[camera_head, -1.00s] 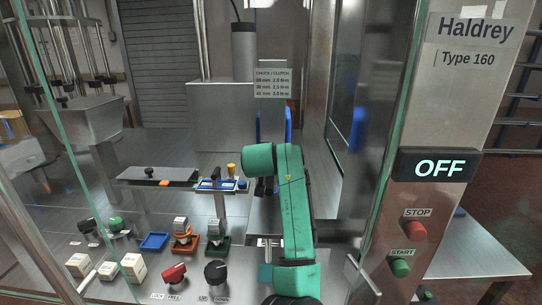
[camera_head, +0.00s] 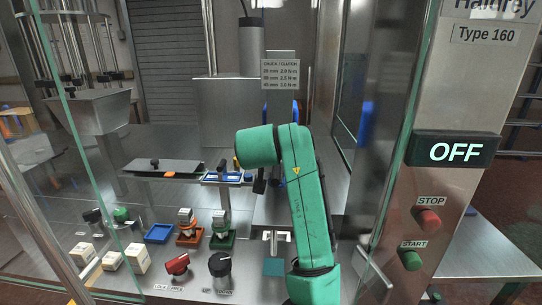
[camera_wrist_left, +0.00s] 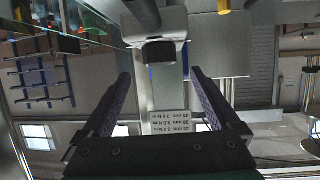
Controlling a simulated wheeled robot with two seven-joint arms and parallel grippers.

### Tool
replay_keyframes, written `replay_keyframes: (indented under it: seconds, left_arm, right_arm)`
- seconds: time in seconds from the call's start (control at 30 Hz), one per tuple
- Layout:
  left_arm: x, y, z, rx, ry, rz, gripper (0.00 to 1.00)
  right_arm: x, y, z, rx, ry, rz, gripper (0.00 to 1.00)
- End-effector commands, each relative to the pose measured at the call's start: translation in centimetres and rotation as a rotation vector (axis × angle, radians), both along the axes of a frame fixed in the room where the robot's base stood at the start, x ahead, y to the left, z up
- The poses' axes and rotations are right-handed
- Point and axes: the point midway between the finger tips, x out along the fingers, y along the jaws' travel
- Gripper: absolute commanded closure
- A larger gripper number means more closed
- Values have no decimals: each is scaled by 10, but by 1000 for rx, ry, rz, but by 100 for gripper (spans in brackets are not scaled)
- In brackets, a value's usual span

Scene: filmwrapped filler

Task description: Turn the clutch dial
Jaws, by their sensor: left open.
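A green arm crosses the middle of the head view, and its gripper (camera_head: 267,184) is mostly hidden behind the wrist. In the left wrist view my left gripper (camera_wrist_left: 160,76) is open, with nothing between its fingers. A pale cylindrical part with a black end (camera_wrist_left: 160,52) lies ahead, between the fingertips in the picture; I cannot tell whether it is the clutch dial. A chuck and clutch sign (camera_head: 280,74) with size and torque lines hangs above the wrist; it also shows upside down in the left wrist view (camera_wrist_left: 184,121). My right gripper is not in view.
A red knob (camera_head: 177,263) and a black knob (camera_head: 220,264) stand at the front. Orange (camera_head: 187,235) and green (camera_head: 222,238) holders and a blue tray (camera_head: 159,233) lie behind. Glass panels flank the opening. The right post carries an OFF display (camera_head: 455,151), STOP (camera_head: 428,219) and START (camera_head: 411,259) buttons.

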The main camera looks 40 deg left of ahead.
Motion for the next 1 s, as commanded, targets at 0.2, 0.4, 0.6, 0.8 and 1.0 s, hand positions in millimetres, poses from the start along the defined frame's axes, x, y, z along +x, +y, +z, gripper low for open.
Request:
replay_keyframes:
  seconds: [0.2, 0.4, 0.6, 0.8, 1.0]
  left_arm:
    - [-42, -27, 19, 0, -6, -1, 4]
    - [-54, -34, 26, -1, -2, -1, 4]
    - [-54, -34, 26, 0, 0, -1, 4]
    - [-54, -34, 26, 0, 0, 0, 4]
    - [-53, -34, 26, 1, -1, 0, 4]
  right_arm:
    - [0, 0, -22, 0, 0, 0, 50]
    - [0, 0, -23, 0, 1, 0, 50]
    - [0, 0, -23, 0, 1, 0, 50]
    - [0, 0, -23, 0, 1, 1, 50]
    - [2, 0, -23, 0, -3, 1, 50]
